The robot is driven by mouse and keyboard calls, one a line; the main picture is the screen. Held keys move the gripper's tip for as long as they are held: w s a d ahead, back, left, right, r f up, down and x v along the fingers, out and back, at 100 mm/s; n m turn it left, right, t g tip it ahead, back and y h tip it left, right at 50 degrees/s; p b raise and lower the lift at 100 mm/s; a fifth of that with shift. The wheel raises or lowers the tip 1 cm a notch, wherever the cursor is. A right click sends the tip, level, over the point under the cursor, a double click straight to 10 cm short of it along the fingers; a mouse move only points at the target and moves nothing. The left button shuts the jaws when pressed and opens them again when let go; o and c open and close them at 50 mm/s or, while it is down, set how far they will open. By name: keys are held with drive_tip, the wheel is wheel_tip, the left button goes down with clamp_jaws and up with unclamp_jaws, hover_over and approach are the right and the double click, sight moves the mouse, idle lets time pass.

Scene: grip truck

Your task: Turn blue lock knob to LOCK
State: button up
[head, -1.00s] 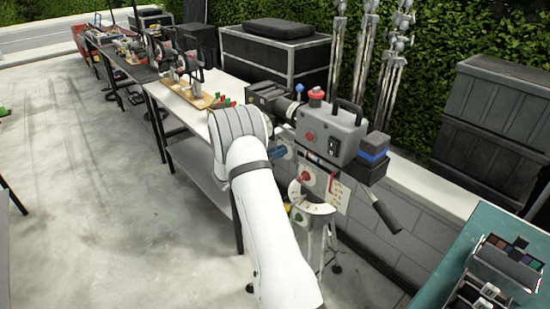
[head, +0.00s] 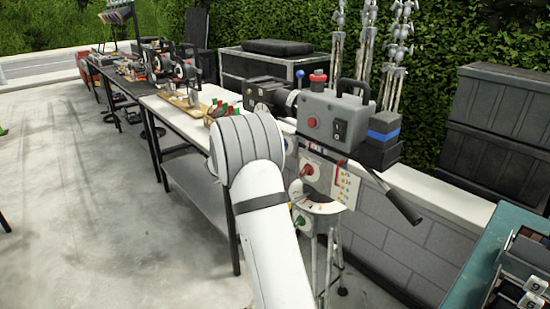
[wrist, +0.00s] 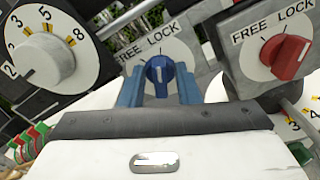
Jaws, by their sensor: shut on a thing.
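The blue lock knob (wrist: 160,78) sits on a light grey dial plate marked FREE on the left and LOCK on the right. It shows in the middle of the wrist view. My gripper (wrist: 161,88) has its two blue fingers on either side of the knob and is shut on it. The knob's pointer stands roughly upright, near a tick between the two words; its exact setting is hard to read. In the head view my white arm hides the gripper and the blue knob.
A red knob (wrist: 286,57) on its own FREE/LOCK plate is close at right. A white numbered dial (wrist: 47,59) is close at left. The camera head (head: 333,120) stands on a tripod, with a handle (head: 391,197) jutting out right. A long white table (head: 180,112) runs behind.

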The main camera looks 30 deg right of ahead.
drive_tip(key=shift+r+m+b, duration=0.1)
drive_tip(key=shift+m+b, duration=0.5)
drive_tip(key=o, duration=0.6)
drive_tip(key=shift+d, duration=0.1)
drive_tip(key=s+a, duration=0.1)
drive_tip(key=a, duration=0.6)
drive_tip(key=shift+a, duration=0.4)
